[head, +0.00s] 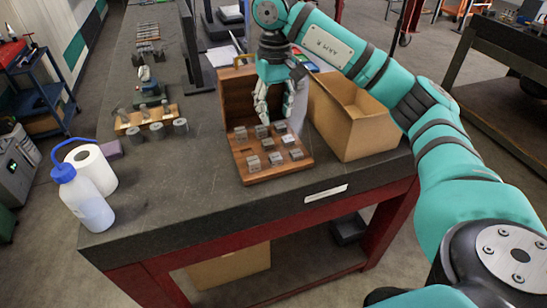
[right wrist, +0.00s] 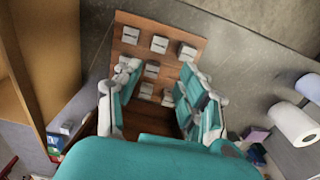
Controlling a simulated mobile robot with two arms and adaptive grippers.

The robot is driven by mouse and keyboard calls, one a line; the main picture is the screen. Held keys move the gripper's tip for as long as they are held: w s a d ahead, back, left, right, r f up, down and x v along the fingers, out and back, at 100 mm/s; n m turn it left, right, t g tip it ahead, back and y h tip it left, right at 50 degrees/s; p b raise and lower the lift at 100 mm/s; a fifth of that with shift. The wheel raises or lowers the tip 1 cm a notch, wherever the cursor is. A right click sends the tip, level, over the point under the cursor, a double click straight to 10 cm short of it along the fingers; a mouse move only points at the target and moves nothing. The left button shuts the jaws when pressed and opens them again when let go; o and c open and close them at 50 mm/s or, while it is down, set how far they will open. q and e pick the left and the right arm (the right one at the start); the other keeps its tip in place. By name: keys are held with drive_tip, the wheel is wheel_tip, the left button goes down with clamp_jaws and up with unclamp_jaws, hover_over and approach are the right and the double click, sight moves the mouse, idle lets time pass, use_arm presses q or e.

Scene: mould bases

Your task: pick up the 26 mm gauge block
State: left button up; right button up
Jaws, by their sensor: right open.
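An open wooden case (head: 250,177) stands on the bench with its lid raised at the back. Several small grey steel gauge blocks (head: 275,158) sit in rows in its base; they also show in the right wrist view (right wrist: 159,44). Their markings are too small to read, so I cannot tell which is the 26 mm block. My right gripper (head: 275,108) is open and empty, pointing down above the back part of the case. In the right wrist view its fingers (right wrist: 157,98) stand on either side of the nearer blocks, partly hiding some. My left gripper is out of view.
A cardboard box (head: 352,118) stands close to the case's right. A blue-capped bottle (head: 88,206), a paper roll (head: 91,168) and a wooden stand with grey cylinders (head: 157,131) are to the left.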

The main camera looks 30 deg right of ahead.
sight(276, 158)
wheel_tip(276, 158, down, 6)
drive_tip(key=shift+w+f+p, duration=0.1)
drive_tip(key=shift+w+p, duration=0.05)
drive_tip(key=shift+p, duration=0.55)
wheel_tip(276, 158, down, 3)
drive_tip(key=shift+r+p, duration=0.15)
drive_tip(key=shift+p, duration=0.15)
drive_tip(key=shift+s+f+p, duration=0.2)
drive_tip(key=shift+f+p, duration=0.25)
drive_tip(key=shift+f, duration=0.1)
drive_tip(key=f, duration=0.1)
drive_tip(key=f+p, duration=0.1)
drive_tip(key=f, duration=0.1)
drive_tip(key=shift+s+f+p, duration=0.2)
drive_tip(key=shift+s+p, duration=0.1)
drive_tip(key=shift+p, duration=0.05)
drive_tip(key=shift+f, duration=0.4)
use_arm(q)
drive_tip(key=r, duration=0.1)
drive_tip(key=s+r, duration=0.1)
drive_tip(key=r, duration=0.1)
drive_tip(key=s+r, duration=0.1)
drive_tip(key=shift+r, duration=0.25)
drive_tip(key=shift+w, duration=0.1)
use_arm(e)
drive_tip(key=shift+c, duration=0.2)
